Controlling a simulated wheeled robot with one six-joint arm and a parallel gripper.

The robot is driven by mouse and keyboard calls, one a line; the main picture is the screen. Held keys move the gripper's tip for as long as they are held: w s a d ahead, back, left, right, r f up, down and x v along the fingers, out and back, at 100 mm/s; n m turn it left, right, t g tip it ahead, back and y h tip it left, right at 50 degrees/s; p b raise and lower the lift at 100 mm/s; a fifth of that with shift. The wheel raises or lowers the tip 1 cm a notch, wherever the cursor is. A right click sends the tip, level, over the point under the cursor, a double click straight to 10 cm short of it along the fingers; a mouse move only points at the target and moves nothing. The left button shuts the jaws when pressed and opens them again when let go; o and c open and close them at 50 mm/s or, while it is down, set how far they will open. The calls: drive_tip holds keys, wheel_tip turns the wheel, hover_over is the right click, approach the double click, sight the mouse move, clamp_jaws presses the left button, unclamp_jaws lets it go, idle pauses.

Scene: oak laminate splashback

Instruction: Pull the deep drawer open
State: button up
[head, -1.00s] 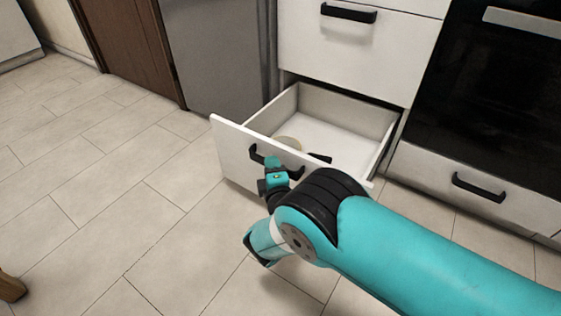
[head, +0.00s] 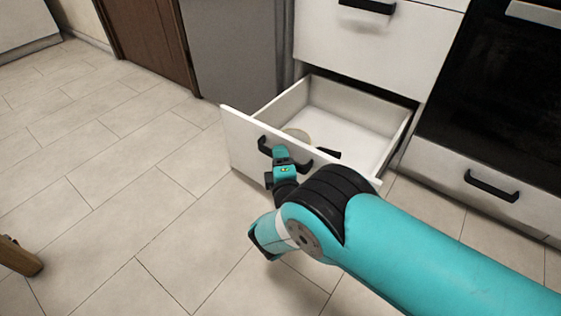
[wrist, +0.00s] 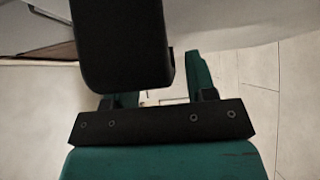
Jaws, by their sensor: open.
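The deep drawer (head: 240,150) is the low white one beside the grey appliance. It stands well out from the cabinet, and its inside shows. Its black bar handle (head: 306,166) runs along the front, partly hidden by my gripper. My gripper (head: 280,156) is at the left part of this handle, jaws open. In the wrist view the handle (wrist: 120,45) is a large dark bar in front of and between the two teal fingers. I cannot tell whether the fingers touch it. A round pale pan-like object (head: 297,134) with a dark handle lies in the drawer.
A closed white drawer (head: 375,45) with a black handle is above. A black oven (head: 495,95) with a low drawer (head: 450,175) is at right. A grey appliance (head: 235,50) stands at left. A wooden leg (head: 18,257) is at lower left. Tiled floor (head: 110,190) is clear at left.

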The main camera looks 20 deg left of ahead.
drive_tip(key=p+v, duration=1.7)
drive_tip(key=p, duration=0.3)
drive_tip(key=shift+s+p, duration=0.2)
drive_tip(key=shift+p, duration=0.2)
drive_tip(key=shift+d, duration=0.1)
drive_tip(key=shift+w+r, duration=0.1)
